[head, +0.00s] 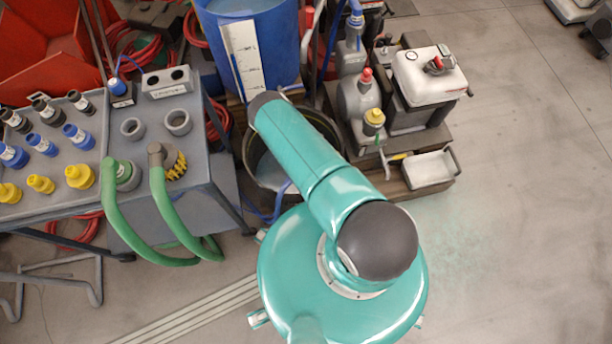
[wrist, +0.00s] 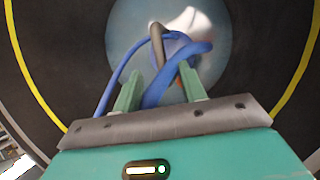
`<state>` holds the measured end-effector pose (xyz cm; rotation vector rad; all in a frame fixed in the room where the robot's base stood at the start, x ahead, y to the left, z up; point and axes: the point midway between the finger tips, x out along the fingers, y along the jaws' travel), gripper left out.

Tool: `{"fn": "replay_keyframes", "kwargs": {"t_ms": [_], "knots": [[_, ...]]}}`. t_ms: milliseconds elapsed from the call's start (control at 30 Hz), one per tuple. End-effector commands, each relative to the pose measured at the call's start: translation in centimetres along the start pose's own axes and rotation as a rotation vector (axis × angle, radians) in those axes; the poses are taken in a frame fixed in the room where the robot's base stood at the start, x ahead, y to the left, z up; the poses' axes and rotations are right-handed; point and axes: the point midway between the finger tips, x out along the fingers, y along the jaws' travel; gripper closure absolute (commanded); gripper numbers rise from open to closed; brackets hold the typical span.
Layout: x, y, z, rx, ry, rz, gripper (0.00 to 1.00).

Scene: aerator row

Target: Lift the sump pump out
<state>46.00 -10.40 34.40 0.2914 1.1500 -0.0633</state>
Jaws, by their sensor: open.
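The sump pump (wrist: 174,48) shows in the wrist view as a blue body with a grey loop handle (wrist: 155,40) on top. It sits in pale water at the bottom of a round dark tub (wrist: 70,60). A blue hose (wrist: 118,68) curls around and over it, passing between my fingers in the picture. My gripper (wrist: 160,75) is open above the pump, its two green fingers either side of the hose. The handle lies just beyond the fingertips; I cannot tell the exact gap. In the head view the tub (head: 249,155) is partly covered by my arm, which hides gripper and pump.
A blue barrel (head: 255,45) stands behind the tub. A grey bench (head: 200,150) with green hoses (head: 115,215) and fittings is close on the left. A pallet (head: 415,185) with bottles and a white canister (head: 425,75) is close on the right.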

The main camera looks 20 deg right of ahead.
Motion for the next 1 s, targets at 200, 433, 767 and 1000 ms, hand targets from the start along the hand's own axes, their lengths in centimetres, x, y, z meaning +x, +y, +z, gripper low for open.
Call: {"fn": "replay_keyframes", "kwargs": {"t_ms": [200, 433, 767, 1000], "knots": [[2.0, -0.1, 0.0, 0.001, 0.000, 0.001, 0.58], [4.9, -0.2, 0.0, -0.001, 0.001, 0.001, 0.58], [5.4, -0.1, 0.1, -0.001, 0.000, 0.000, 0.62], [5.4, -0.1, 0.1, -0.001, 0.000, 0.000, 1.00]]}}
